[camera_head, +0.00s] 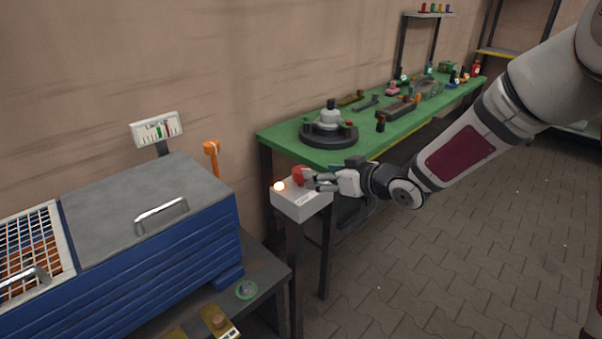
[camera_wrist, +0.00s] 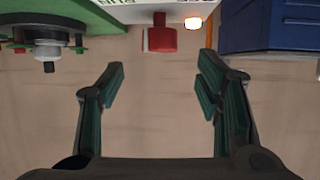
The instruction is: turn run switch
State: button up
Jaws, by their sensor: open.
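My gripper (camera_head: 313,180) is at the box, close to the knob. In the wrist view my gripper (camera_wrist: 160,85) has its fingers spread apart with nothing between them. The knob lies beyond the fingertips there. Whether a finger touches it cannot be told from the head view.
A green workbench (camera_head: 290,140) with a round black fixture (camera_head: 328,134) and several small tools stands behind the box. A blue machine (camera_head: 140,260) with a grey lid is at the left. Paved floor is clear at the right.

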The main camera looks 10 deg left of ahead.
aim_at(301, 169)
jog(key=b+x, duration=0.1)
jog(key=x, duration=0.8)
jog(key=shift+w+a+f, duration=0.2)
jog(key=shift+w+a, duration=0.05)
jog(key=shift+w, duration=0.05)
jog(key=c, duration=1.2)
